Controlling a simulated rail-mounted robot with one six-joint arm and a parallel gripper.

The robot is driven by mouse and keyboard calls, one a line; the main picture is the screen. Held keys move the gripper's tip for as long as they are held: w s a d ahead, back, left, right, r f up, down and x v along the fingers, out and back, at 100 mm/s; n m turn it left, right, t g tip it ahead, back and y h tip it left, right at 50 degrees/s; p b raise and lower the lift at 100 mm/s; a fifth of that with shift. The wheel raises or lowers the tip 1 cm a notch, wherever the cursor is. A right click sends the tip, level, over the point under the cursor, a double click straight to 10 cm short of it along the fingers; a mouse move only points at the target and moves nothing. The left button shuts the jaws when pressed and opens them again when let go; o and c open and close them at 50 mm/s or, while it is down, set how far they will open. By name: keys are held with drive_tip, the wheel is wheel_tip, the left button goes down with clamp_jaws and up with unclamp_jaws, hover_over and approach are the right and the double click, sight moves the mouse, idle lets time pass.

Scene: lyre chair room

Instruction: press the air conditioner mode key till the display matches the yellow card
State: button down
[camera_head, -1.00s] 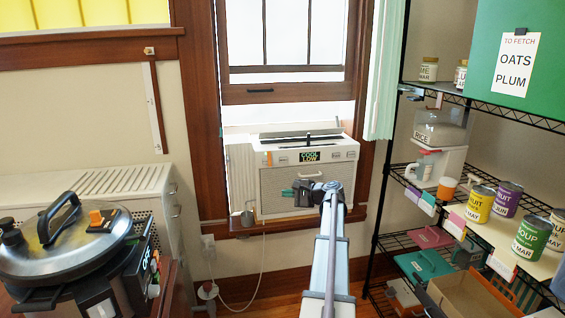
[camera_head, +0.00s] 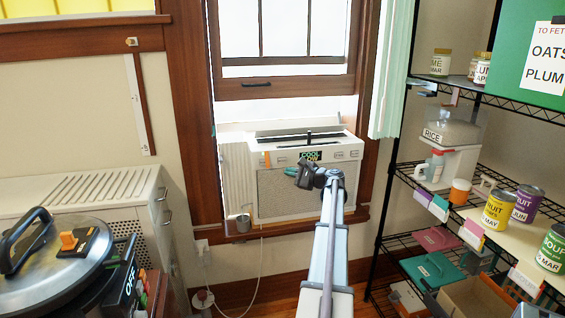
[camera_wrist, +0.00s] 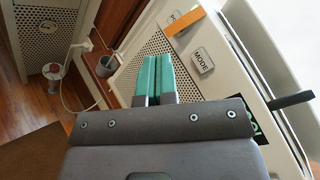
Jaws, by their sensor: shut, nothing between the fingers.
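The air conditioner (camera_head: 290,203) sits in the window opening, with its dark display (camera_head: 311,155) on the upper front. The display's upper line reads COOL; the lower line is partly hidden by my gripper now. In the wrist view the MODE key (camera_wrist: 202,60) is a pale labelled button, and the display (camera_wrist: 248,112) is mostly covered by my wrist. My gripper (camera_head: 292,171) is shut and empty, just below the control strip. In the wrist view its green fingertips (camera_wrist: 161,57) are left of the MODE key, apart from it in the picture. I cannot make out a yellow card.
A small grey cup (camera_head: 243,223) stands by the unit's lower left. A large cooker (camera_head: 50,275) is at the left. A shelf rack with cans (camera_head: 498,209) is at the right.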

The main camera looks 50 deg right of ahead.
sight(285, 163)
drive_tip(key=w+d, duration=0.1)
drive_tip(key=w, duration=0.1)
drive_tip(key=w+d, duration=0.4)
drive_tip(key=shift+w, duration=0.1)
idle(1.9)
drive_tip(key=shift+w+d, duration=0.2)
drive_tip(key=shift+w, duration=0.1)
drive_tip(key=shift+w+d, duration=0.3)
drive_tip(key=shift+w, duration=0.05)
idle(0.7)
drive_tip(key=shift+s+a, duration=0.55)
drive_tip(key=shift+s, duration=0.15)
drive_tip(key=s+a, duration=0.1)
drive_tip(key=s, duration=0.1)
drive_tip(key=s+a, duration=0.2)
idle(0.6)
